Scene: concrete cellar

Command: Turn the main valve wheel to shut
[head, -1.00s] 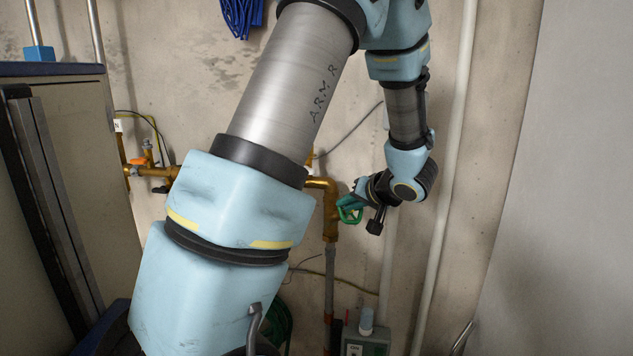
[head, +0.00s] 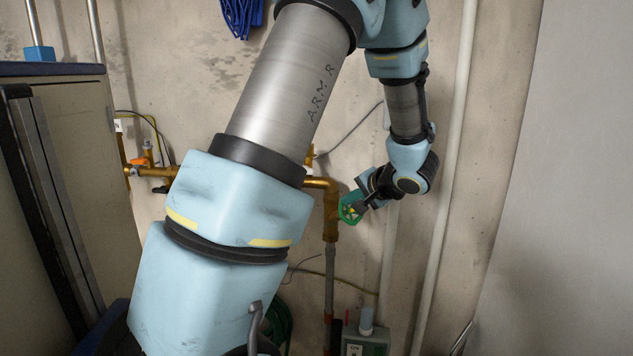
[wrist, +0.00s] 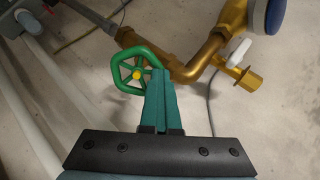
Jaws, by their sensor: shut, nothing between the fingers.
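The main valve wheel is a green spoked handwheel (wrist: 140,70) with a yellow hub, on a brass pipe. In the head view the wheel (head: 349,208) sits on the vertical brass pipe, partly covered by my gripper (head: 364,205). In the wrist view my gripper (wrist: 158,78) has its two teal fingers shut together with nothing between them. Their tips overlap the wheel's right rim in the picture. Whether they touch the rim or pass between the spokes I cannot tell.
Brass piping (wrist: 205,55) runs beside the wheel, with a white-handled small valve (wrist: 239,52) and a blue-rimmed round fitting (wrist: 268,14). A pale vertical pipe (head: 447,180) stands right of my wrist. A grey box (head: 365,342) is below. A cabinet (head: 75,170) stands at left.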

